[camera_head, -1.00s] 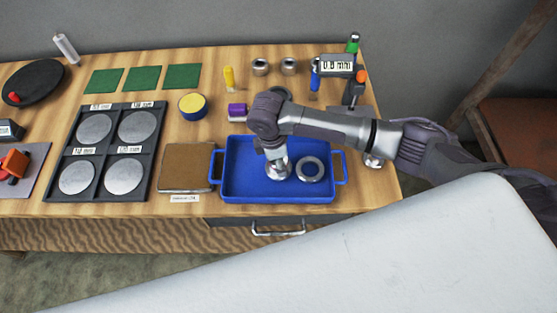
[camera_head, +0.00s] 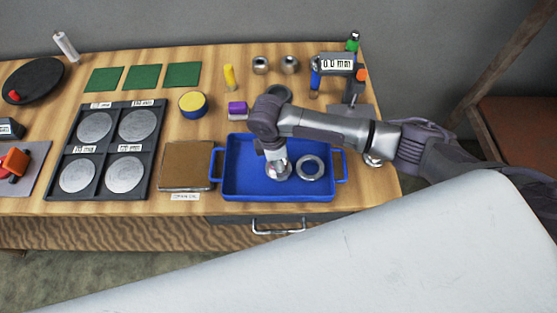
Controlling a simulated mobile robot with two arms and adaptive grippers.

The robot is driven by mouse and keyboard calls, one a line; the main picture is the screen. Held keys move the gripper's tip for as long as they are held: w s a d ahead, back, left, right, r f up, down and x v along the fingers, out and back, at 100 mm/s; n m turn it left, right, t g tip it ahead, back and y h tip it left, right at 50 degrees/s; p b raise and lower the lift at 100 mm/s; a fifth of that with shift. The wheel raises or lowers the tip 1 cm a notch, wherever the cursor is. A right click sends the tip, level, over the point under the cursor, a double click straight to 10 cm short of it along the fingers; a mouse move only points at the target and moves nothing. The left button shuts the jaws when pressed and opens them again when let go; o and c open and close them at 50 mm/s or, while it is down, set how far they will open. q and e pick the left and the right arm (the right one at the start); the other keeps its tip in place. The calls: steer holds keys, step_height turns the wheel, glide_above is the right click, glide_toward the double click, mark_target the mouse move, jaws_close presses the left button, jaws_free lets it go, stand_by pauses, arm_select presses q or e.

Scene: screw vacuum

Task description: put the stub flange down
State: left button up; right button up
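A silver ring (camera_head: 310,167) lies flat in the tray just to the right, with a narrow gap. My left gripper is not in view.
A brown pad (camera_head: 186,165) and a dark rack (camera_head: 153,150) of silver discs lie left of the tray. A purple block (camera_head: 237,110), a yellow-topped tin (camera_head: 192,104) and a gauge with a display (camera_head: 337,64) stand behind. The tray's left part is bare.

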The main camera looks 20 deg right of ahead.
step_height(320, 180, up, 12)
steer(key=a+b, duration=0.1)
steer(key=shift+a+b, duration=0.25)
steer(key=shift+b, duration=0.1)
stand_by(0.4)
